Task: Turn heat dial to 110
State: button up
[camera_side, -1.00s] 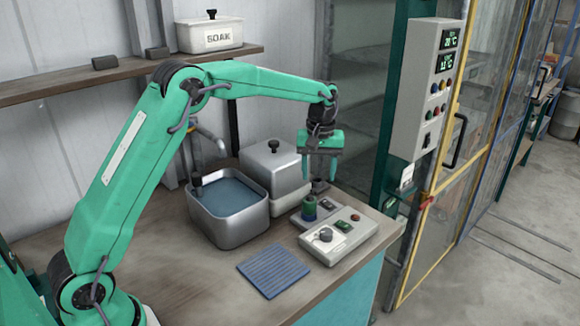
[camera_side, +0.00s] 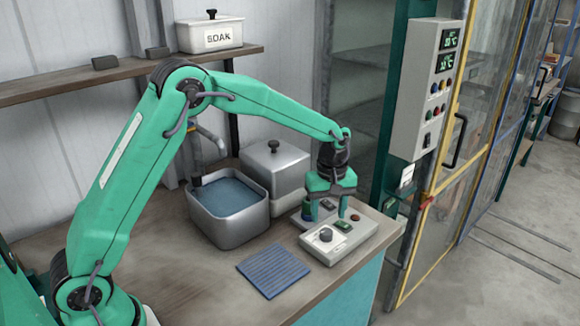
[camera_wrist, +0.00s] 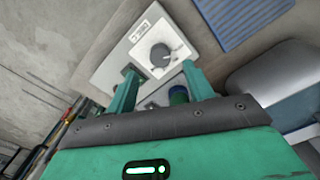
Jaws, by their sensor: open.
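The heat dial (camera_side: 326,235) is a dark round knob on a white scale plate, on a light grey control box (camera_side: 352,242) near the bench's front right edge. In the wrist view the dial (camera_wrist: 160,55) lies beyond the fingertips, its white pointer mark toward the lower right; the scale numbers are too small to read. My gripper (camera_side: 327,215) points down over the back part of the box, behind the dial. In the wrist view my gripper (camera_wrist: 157,80) has its two green fingers apart with nothing held between them.
A green and blue cylinder (camera_wrist: 178,95) is close by one finger. A blue ribbed mat (camera_side: 273,271) lies left of the box. A metal basin of water (camera_side: 230,235) and a lidded metal box (camera_side: 273,165) stand behind. A control panel (camera_side: 425,90) stands right.

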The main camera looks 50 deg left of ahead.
aim_at(327, 232)
jog(key=shift+f, duration=2.85)
jog(key=c, duration=1)
